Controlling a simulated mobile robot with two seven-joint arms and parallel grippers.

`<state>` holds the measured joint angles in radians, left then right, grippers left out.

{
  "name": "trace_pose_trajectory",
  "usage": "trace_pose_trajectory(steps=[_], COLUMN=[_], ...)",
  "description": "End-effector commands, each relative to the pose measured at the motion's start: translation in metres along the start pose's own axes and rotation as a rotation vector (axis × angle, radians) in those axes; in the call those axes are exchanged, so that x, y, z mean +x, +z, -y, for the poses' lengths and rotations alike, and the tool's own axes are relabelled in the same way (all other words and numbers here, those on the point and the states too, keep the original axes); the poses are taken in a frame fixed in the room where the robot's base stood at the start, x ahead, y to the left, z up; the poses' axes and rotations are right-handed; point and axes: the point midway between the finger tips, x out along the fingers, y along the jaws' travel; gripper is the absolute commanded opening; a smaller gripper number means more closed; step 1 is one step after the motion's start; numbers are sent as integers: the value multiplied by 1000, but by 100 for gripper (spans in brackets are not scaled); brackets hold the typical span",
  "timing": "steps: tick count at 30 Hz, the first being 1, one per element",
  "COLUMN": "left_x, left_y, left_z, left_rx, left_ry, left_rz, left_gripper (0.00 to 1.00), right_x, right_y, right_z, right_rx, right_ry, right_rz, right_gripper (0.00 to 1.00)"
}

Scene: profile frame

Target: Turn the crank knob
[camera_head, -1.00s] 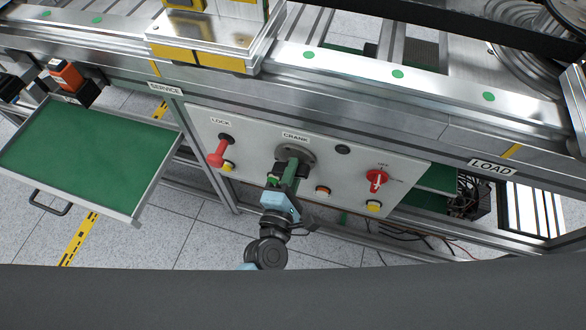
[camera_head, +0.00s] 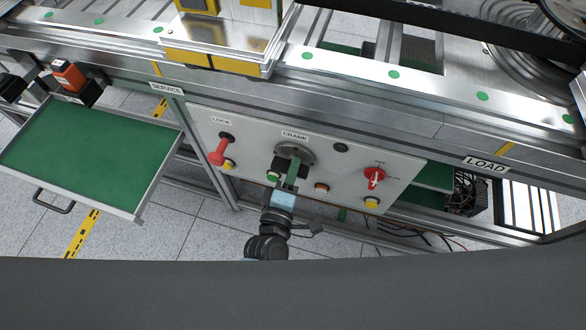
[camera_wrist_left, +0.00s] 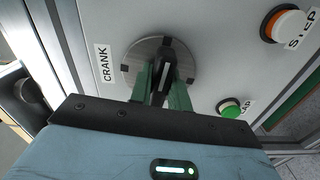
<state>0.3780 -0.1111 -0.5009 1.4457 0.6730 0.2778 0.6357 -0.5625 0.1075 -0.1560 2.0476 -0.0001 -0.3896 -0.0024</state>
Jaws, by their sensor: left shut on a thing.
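The crank (camera_head: 294,153) is a round grey metal disc on the pale front panel, below its CRANK label. In the left wrist view its disc (camera_wrist_left: 147,50) has dark notches at the rim and a dark raised knob bar (camera_wrist_left: 166,70) with a pale mark. My left gripper (camera_head: 291,172) is at the crank, its green fingers on both sides of the knob bar. In the left wrist view, the left gripper (camera_wrist_left: 164,82) is shut on that bar, and the CRANK label runs sideways. The fingers hide part of the knob. My right gripper is not in view.
A red lock lever (camera_head: 216,153) is left of the crank. A red rotary switch (camera_head: 374,177) and a yellow button (camera_head: 371,203) are on the right. An orange-white button (camera_head: 321,188) and green button (camera_head: 273,176) sit close by. A green-floored drawer (camera_head: 85,150) stands open at left.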

Motion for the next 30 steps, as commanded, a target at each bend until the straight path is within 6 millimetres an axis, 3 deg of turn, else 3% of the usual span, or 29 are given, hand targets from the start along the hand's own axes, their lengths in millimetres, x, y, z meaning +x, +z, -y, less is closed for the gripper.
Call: trace_pose_trajectory(steps=[7,8,12,23,30], left_x=[0,0,0,-5,-39], left_y=[1,1,1,0,0], left_z=[0,0,0,1,1], left_rx=[1,1,0,-1,0], left_ry=[0,0,0,-2,-2], left_rz=[1,1,1,1,1], left_gripper=[0,21,39,40,40], right_x=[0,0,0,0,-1], right_y=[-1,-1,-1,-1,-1], right_z=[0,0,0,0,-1], right_rx=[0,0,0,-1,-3], right_ry=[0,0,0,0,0], right_rz=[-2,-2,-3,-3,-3], right_gripper=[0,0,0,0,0])
